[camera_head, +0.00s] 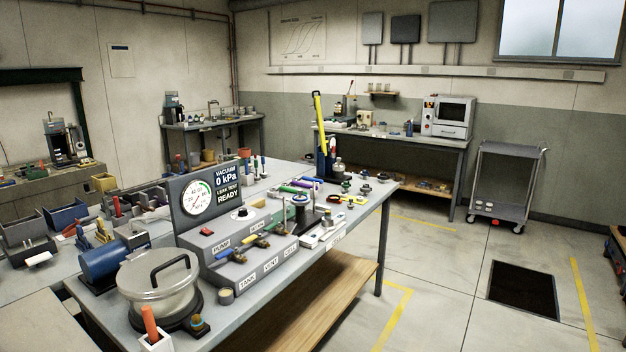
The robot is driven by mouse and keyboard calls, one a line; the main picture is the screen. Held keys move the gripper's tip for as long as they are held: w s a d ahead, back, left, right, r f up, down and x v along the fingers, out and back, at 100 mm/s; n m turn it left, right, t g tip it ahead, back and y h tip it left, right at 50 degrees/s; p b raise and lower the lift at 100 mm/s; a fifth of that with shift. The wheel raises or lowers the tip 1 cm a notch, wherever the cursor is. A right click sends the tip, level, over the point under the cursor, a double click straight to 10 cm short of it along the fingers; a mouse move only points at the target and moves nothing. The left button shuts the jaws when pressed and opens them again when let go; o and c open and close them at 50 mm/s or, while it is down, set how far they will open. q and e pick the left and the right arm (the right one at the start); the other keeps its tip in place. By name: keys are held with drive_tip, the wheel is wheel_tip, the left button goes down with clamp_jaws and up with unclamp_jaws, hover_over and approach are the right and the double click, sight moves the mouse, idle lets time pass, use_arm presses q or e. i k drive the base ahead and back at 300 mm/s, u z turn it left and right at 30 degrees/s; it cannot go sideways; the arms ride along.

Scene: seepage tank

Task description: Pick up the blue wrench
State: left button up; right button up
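I cannot surely pick out a blue wrench in the head view. Neither my left nor my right gripper is in view.
A vacuum gauge panel (197,198), a grey valve box (240,262) and a clear lidded tank (158,285) crowd the bench's near part. A grey cart (505,180) stands at right. A dark floor opening (524,289) lies in front of it. Floor between is clear.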

sight(306, 178)
drive_tip(key=u, duration=0.05)
drive_tip(key=k, duration=0.4)
drive_tip(key=z, duration=0.75)
drive_tip(key=i, duration=1.3)
drive_tip(key=z, duration=0.6)
drive_tip(key=i, duration=2.8)
drive_tip(key=u, duration=1.4)
drive_tip(key=i, duration=1.05)
drive_tip(key=u, duration=0.75)
drive_tip(key=k, duration=0.65)
drive_tip(key=u, duration=0.2)
